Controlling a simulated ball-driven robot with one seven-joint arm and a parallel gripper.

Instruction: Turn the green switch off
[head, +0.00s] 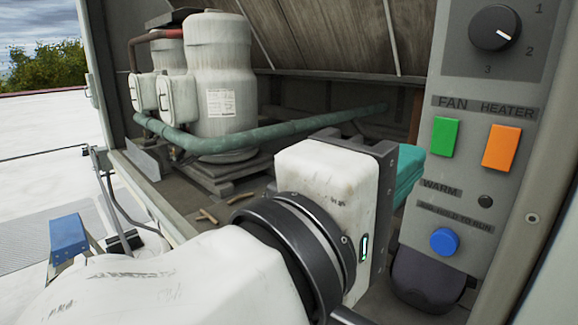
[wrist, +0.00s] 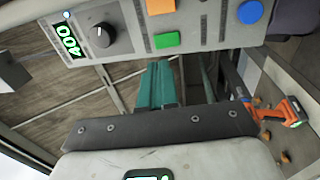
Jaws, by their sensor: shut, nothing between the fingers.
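The green switch (head: 445,137) is a square rocker under the FAN label on the grey control panel (head: 470,187). It also shows at the top of the wrist view (wrist: 166,39). I cannot tell which way it is tipped. My gripper (head: 411,158) has teal fingers, shut and empty, pointing towards the panel, below and left of the switch in the head view. In the wrist view the fingers (wrist: 158,68) lie just below the switch in the picture. Contact with the switch is not visible; they look apart. My white hand partly hides the fingers in the head view.
An orange switch (head: 501,148) is right of the green one, with a knob (head: 494,28) above and a blue button (head: 444,241) below. A green pipe (head: 270,132) and white tanks (head: 218,75) stand behind. An orange tool (wrist: 285,110) lies right in the wrist view.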

